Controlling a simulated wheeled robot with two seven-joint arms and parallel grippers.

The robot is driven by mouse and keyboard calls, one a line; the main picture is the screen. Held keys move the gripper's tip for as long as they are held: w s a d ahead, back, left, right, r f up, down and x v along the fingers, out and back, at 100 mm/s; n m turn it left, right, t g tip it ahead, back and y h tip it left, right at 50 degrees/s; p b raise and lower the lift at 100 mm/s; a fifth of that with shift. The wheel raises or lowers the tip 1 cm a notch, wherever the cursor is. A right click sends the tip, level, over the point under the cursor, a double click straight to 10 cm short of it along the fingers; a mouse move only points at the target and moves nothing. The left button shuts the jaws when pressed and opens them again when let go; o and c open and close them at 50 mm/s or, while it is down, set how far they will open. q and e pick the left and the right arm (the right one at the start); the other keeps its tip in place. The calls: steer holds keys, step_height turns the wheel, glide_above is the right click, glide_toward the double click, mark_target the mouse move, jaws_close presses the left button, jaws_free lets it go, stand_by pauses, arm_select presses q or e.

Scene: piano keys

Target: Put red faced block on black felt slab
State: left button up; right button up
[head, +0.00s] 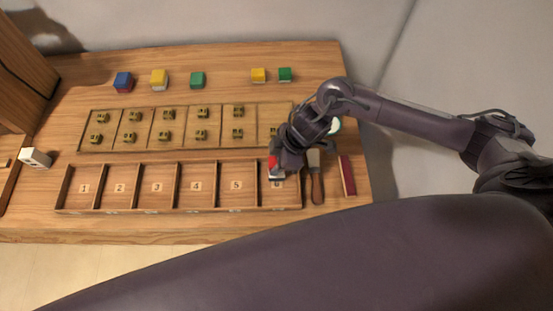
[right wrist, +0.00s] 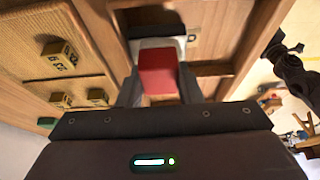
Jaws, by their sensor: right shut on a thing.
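My right gripper (head: 276,172) is at the sixth, rightmost compartment of the numbered tray, shut on the red faced block (head: 272,162). In the right wrist view the block's red face (right wrist: 158,72) shows between the two fingers (right wrist: 160,88), with a pale grey-white part (right wrist: 160,43) beyond it. I cannot tell whether the block touches the compartment floor. A dark patch (right wrist: 148,18) shows just past the block; I cannot tell whether it is felt or shadow. No black felt slab is clear in the head view. My left gripper is not in view.
The numbered tray (head: 137,211) has low dividers. Behind it, another tray (head: 85,130) holds several small brass blocks. A wooden-handled tool (head: 316,188) and a dark red bar (head: 347,176) lie at right. Several coloured blocks (head: 198,80) line the back; a white block (head: 36,157) is at left.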

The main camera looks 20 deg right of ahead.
steer(key=o, duration=0.5)
steer(key=shift+f, duration=0.15)
steer(key=o, duration=0.5)
steer(key=shift+c, duration=0.2)
steer(key=shift+r, duration=0.3)
steer(key=v, duration=1.1)
steer(key=shift+r, duration=0.4)
steer(key=shift+d, duration=0.15)
